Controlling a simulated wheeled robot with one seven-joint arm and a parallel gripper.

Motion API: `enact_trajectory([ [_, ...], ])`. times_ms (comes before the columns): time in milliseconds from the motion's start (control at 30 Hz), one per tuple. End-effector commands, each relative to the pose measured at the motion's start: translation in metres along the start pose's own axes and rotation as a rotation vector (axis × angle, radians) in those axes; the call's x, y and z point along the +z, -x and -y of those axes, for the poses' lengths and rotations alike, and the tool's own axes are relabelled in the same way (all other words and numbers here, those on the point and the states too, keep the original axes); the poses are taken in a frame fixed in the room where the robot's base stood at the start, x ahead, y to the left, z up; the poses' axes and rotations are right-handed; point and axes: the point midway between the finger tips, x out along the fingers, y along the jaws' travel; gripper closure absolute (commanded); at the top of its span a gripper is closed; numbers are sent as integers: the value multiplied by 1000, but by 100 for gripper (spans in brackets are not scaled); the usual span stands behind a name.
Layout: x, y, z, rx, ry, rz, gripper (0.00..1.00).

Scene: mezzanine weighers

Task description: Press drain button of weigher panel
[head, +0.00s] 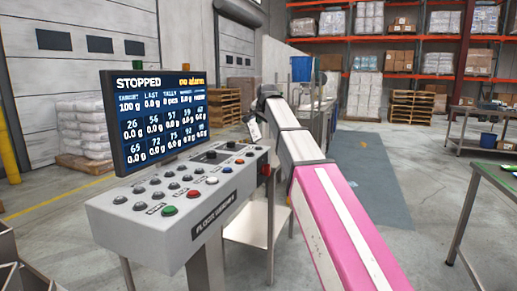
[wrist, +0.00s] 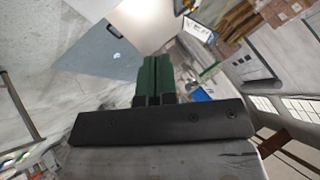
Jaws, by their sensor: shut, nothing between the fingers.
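The weigher panel (head: 210,215) is a grey console on a stand, left of centre in the head view. The button labels are too small to read, so I cannot tell which is drain. A screen (head: 160,115) behind them reads STOPPED and no alarm. My gripper shows in the wrist view with its green fingers (wrist: 154,72) shut and empty. In the head view my arm extends past the console's right, apart from the buttons.
A white stand (head: 258,222) is beside the console. Pallets (head: 225,106) and wrapped sacks (head: 82,130) stand behind. A green-topped table (head: 497,180) is at the right. Racks (head: 345,38) line the back. Grey floor is open between my arm and the table.

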Motion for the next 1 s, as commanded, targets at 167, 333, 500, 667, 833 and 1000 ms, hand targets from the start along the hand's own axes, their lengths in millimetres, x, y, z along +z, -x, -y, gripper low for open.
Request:
enact_trajectory([
  [167,4,-5,-4,0,0,0,100],
  [333,12,-15,-12,1,1,1,100],
  [500,22,-29,-23,1,1,1,100],
  [667,33,-44,-33,1,1,1,100],
  [833,42,-56,-42,1,1,1,100],
  [1000,44,-61,-45,0,1,0,100],
])
